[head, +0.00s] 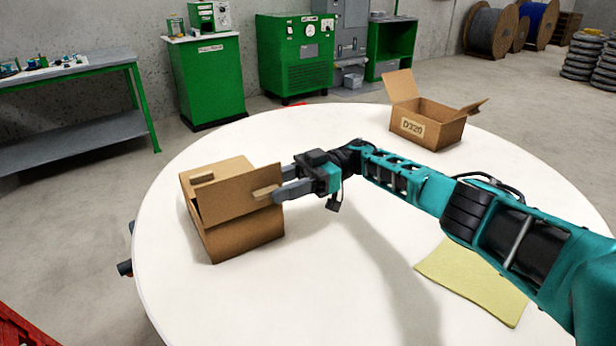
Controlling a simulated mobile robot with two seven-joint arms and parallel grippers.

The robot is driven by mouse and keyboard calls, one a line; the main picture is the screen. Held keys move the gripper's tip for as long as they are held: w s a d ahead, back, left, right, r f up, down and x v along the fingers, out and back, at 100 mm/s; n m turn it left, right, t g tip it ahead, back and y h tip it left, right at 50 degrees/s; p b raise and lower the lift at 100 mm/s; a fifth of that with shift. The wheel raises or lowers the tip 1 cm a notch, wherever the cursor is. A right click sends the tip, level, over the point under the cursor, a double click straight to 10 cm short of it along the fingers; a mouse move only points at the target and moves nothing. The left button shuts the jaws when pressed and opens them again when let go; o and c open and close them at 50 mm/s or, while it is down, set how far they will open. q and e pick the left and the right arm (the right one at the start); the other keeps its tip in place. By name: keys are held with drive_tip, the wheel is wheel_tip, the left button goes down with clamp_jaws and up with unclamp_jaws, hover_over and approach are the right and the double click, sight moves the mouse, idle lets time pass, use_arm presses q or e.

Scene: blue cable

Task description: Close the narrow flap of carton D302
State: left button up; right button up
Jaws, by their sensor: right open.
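A brown carton (240,238) stands on the left part of the round white table. I see no readable label on it, so I cannot confirm it is D302. A wide flap (236,198) stands raised along its near side, and another panel lies across the top behind it. A narrow edge at its left end stands partly open. My right gripper (280,181) is open at the carton's right end, its fingers beside the raised flap. I cannot tell whether they touch it. My left gripper is not in view.
A second carton (427,131), marked D320, stands open at the back right of the table (330,290). A yellow cloth (470,282) lies under my right arm at the right. The table's front middle is clear. Green cabinets and a workbench stand behind.

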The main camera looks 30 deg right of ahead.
drive_tip(key=w+d+b, duration=0.1)
drive_tip(key=d+b, duration=0.7)
drive_tip(key=d, duration=0.1)
drive_tip(key=shift+d, duration=0.4)
drive_tip(key=shift+c, duration=0.3)
